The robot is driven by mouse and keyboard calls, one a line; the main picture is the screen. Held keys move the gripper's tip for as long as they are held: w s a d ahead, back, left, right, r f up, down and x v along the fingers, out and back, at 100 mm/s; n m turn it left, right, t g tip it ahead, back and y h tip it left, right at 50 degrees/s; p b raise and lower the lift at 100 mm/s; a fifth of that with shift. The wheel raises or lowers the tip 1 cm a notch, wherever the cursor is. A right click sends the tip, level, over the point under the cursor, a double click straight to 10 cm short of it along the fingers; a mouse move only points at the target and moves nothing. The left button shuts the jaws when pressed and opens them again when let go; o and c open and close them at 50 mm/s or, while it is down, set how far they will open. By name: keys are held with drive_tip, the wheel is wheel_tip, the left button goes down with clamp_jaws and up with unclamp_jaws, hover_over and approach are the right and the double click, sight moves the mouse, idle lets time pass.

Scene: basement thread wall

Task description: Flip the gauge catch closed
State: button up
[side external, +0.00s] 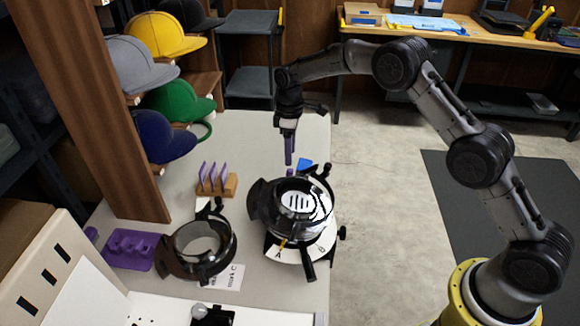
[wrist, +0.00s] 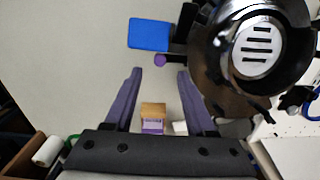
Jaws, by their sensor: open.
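The gauge stand (side external: 318,240) on the table holds a black, dark-rimmed ring with a slotted silver disc (side external: 298,202), which shows large at upper right in the wrist view (wrist: 254,50). I cannot tell for sure which part is the catch. My gripper (side external: 289,162) points down above the back of the stand, fingers apart and empty.
A second black ring (side external: 202,250) stands to the left on the table, near a purple block (side external: 130,250). A wooden holder with purple plates (side external: 217,181) is behind it. Caps (side external: 165,35) hang on a wooden post at left. The table behind the stand is clear.

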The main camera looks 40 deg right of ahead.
sight(290, 170)
wheel_tip(290, 170, down, 6)
idle(0.4)
clamp_jaws()
drive_tip(key=shift+r, duration=0.1)
idle(1.2)
